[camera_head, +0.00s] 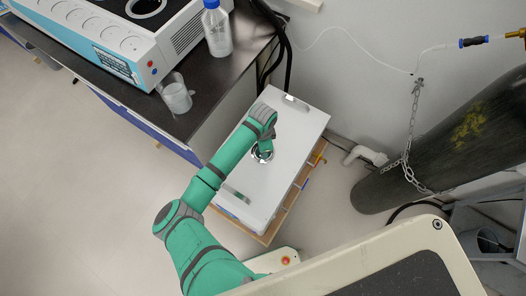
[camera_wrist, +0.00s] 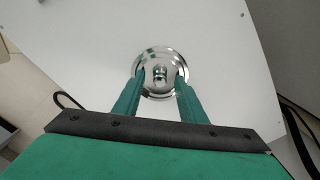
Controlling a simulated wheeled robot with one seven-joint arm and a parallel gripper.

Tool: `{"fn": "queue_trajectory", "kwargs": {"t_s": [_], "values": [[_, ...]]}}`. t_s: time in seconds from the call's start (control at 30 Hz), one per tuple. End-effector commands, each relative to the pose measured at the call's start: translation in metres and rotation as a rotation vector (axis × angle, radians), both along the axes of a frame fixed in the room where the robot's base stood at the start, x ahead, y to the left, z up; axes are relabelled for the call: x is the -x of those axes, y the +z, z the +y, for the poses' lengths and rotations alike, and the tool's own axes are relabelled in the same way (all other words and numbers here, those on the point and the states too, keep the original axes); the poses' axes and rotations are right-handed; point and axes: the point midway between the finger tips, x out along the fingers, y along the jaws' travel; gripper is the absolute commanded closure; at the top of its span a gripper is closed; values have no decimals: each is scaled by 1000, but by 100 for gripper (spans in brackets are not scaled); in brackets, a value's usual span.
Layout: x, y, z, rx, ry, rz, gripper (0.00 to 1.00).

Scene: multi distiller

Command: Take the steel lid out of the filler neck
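The steel lid (camera_wrist: 160,56) is a shiny round disc with a small knob (camera_wrist: 160,73) at its middle. It sits on the top of a white box (camera_head: 292,124); the filler neck under it is hidden. In the head view the lid (camera_head: 262,157) shows partly beside my green gripper. My gripper (camera_wrist: 160,78) is over the lid, its two fingers apart, one on each side of the knob. Gaps show between the knob and both fingers. I cannot tell how far above the lid the fingertips are.
The white box has two metal handles (camera_head: 295,102) on top and stands on a wooden base (camera_head: 262,238). A dark bench (camera_head: 222,75) on the left holds a blue-capped bottle (camera_head: 217,32), a beaker (camera_head: 177,97) and a multi-place heater (camera_head: 120,40).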

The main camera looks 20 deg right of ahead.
Motion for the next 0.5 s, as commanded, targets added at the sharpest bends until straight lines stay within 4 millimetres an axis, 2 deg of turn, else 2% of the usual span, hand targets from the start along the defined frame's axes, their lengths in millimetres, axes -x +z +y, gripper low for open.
{"fn": "queue_trajectory", "kwargs": {"t_s": [0.03,0.17,0.5], "values": [[0,0,0,0,0,0,67],[0,0,0,0,0,0,98],[0,1,0,1,0,0,100]]}}
